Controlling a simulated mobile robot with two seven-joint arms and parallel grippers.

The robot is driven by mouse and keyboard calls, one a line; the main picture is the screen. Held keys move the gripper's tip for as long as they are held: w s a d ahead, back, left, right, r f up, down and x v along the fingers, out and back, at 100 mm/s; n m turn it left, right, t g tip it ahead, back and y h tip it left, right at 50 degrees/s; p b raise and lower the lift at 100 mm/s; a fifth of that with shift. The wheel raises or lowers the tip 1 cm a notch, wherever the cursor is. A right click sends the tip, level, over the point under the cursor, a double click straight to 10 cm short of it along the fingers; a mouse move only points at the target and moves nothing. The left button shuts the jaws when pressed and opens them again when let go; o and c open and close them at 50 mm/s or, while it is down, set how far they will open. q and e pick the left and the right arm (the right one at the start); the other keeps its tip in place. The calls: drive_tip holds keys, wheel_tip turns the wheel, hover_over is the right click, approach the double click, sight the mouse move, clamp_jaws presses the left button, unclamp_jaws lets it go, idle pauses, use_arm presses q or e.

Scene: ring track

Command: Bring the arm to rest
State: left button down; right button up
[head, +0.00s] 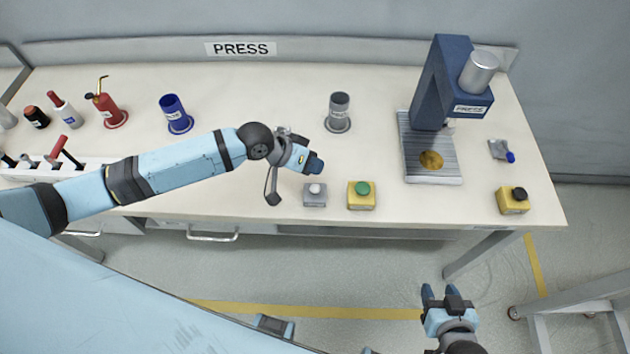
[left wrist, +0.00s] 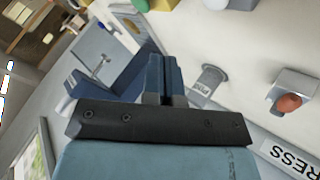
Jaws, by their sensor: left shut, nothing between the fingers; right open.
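My left arm (head: 180,168) reaches in from the left over the white workbench (head: 250,90). Its gripper (head: 316,164) is shut and empty. It hangs over the bench, just behind a grey box with a white button (head: 314,196) in the head view; I cannot tell how high. Its closed fingers (left wrist: 164,78) also show in the left wrist view. My right gripper (head: 440,292) is open and empty, in front of the bench and over the floor.
A green-button box (head: 361,197), a blue press (head: 440,85) and a yellow box with a black button (head: 512,201) stand right of the left gripper. A grey cup (head: 339,110) and a blue cup (head: 174,112) stand farther back. Bottles and a tool rack (head: 95,166) are at left.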

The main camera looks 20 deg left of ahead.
use_arm(q)
drive_tip(key=shift+f, duration=0.1)
use_arm(e)
drive_tip(key=shift+f, duration=0.1)
idle(0.6)
use_arm(q)
drive_tip(key=s+d+f+t+p, duration=0.1)
drive_tip(key=s+d+f+t, duration=0.1)
drive_tip(key=s+d+t, duration=0.3)
drive_tip(key=s+a+f+y, duration=0.2)
drive_tip(key=s+a, duration=0.3)
drive_tip(key=s, duration=0.1)
drive_tip(key=s+a+f+t+y+p, duration=0.1)
drive_tip(key=s+a+f+y, duration=0.1)
drive_tip(key=s, duration=0.4)
drive_tip(key=a+y, duration=0.1)
drive_tip(key=a, duration=0.1)
drive_tip(key=shift+s+a+f+t, duration=0.25)
drive_tip(key=shift+s+a+t, duration=0.05)
drive_tip(key=shift+s+a, duration=0.1)
use_arm(e)
drive_tip(key=shift+d+r, duration=0.2)
drive_tip(key=shift+r, duration=0.95)
